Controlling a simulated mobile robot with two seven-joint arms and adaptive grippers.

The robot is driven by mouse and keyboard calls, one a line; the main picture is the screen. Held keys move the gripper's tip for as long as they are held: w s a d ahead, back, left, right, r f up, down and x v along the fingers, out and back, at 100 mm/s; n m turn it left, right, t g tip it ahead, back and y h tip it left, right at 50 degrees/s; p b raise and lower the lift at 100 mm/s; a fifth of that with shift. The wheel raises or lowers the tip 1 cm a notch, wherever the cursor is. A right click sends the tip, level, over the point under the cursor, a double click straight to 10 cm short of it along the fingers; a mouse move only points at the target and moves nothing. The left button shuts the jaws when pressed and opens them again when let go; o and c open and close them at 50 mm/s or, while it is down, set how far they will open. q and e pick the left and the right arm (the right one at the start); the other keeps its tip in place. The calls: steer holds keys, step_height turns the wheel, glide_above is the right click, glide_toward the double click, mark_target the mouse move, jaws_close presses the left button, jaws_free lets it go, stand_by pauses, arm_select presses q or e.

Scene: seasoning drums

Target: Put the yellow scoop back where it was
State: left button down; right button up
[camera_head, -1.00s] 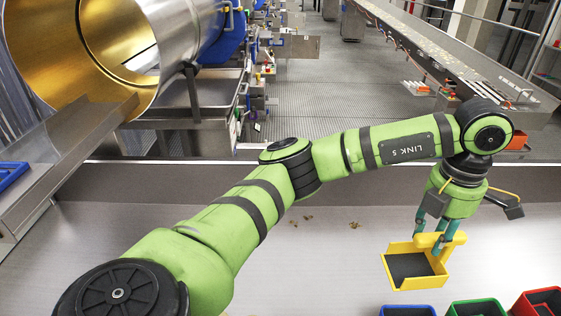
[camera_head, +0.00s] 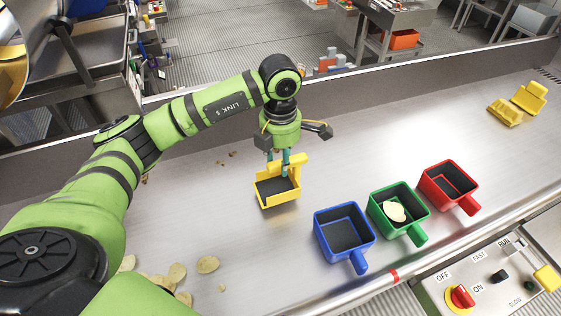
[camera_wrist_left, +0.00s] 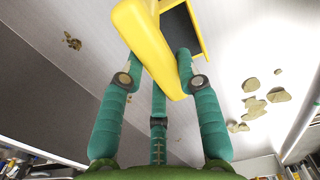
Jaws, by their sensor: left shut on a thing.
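The yellow scoop (camera_head: 278,190) is in my left gripper (camera_head: 286,165), which is shut on it by its raised handle part. In the head view the dark inside of the scoop faces up and looks empty. I cannot tell exactly how far it is above the table. The wrist view shows the yellow scoop (camera_wrist_left: 150,45) between the teal fingers of my left gripper (camera_wrist_left: 160,85). A yellow pair of pieces stands at the far right: a low ridged block (camera_head: 504,112) and an upright-backed piece (camera_head: 529,97). My right gripper is not in view.
Blue (camera_head: 344,235), green (camera_head: 375,200) and red (camera_head: 440,180) scoops stand in a row right of the yellow scoop. The green one holds a chip (camera_head: 394,211). Chips (camera_head: 207,265) lie at lower left. A control panel (camera_head: 490,285) is at lower right.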

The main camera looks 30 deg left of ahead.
arm_select(q)
step_height(320, 180, down, 2)
steer(key=shift+f+p, duration=0.1)
steer(key=shift+p, duration=0.25)
steer(key=shift+f, duration=0.2)
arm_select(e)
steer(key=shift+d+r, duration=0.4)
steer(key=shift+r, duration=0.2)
arm_select(q)
steer(key=shift+f+b, duration=0.25)
steer(key=shift+b, duration=0.1)
steer(key=c, duration=0.9)
jaws_free()
steer(key=shift+r, duration=0.1)
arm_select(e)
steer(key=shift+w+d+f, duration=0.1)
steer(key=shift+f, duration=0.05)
arm_select(q)
steer(key=shift+r, duration=0.1)
steer(key=shift+r+p, duration=0.2)
steer(key=shift+p, duration=0.15)
step_height(320, 180, up, 11)
steer(key=b, duration=0.3)
steer(key=shift+f, duration=0.15)
steer(key=shift+r+b, duration=0.3)
steer(key=shift+r, duration=0.25)
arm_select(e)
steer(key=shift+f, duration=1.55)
